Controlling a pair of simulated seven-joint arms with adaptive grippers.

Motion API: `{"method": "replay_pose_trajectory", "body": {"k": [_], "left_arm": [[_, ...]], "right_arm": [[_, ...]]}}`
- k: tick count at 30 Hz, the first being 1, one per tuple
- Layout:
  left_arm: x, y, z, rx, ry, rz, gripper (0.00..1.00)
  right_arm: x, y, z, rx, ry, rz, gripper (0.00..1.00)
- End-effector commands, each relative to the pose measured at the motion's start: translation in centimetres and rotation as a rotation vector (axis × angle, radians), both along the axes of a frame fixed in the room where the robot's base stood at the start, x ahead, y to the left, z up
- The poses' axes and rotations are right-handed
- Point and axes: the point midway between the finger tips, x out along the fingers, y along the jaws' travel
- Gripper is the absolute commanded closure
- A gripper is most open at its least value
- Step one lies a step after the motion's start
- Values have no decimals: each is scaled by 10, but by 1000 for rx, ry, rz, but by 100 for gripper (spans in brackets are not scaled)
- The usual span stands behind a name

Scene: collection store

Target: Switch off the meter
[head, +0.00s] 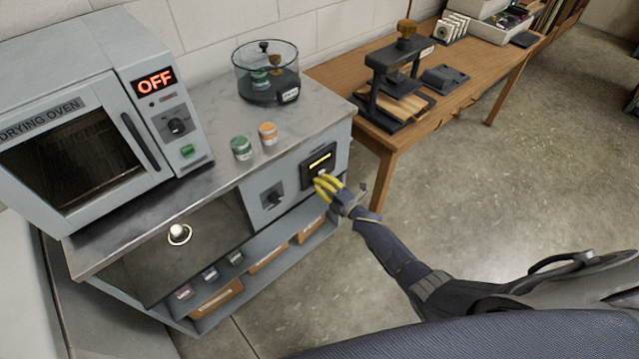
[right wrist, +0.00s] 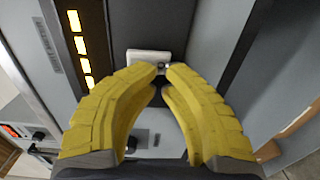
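The meter (head: 321,158) is a dark panel on the front of the grey cabinet, with a lit yellow display. In the right wrist view its lit yellow bars (right wrist: 81,45) show at the upper left. A small white switch piece (right wrist: 148,56) sits beside them on the dark panel. My right gripper (head: 319,184) has yellow fingers and is at the lower part of the meter. Its fingertips (right wrist: 163,69) are nearly together, right at the white piece and partly covering it. I cannot tell if they touch it. They hold nothing that I can see. My left gripper is out of view.
A dark rotary knob (head: 272,196) is left of the meter on the cabinet front. The drying oven (head: 90,115), reading OFF, stands on the cabinet top with a green jar (head: 241,148), an orange jar (head: 267,133) and a glass vessel (head: 267,75). A wooden table (head: 470,80) is at right.

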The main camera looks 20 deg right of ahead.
Motion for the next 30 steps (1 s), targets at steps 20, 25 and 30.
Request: {"method": "replay_pose_trajectory", "body": {"k": [20,25,30], "left_arm": [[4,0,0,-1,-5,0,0],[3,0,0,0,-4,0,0],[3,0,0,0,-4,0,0]], "right_arm": [[-79,-28,-9,-1,1,16,100],[-102,-39,-11,-2,0,15,100],[-116,-45,-12,-1,0,15,100]]}}
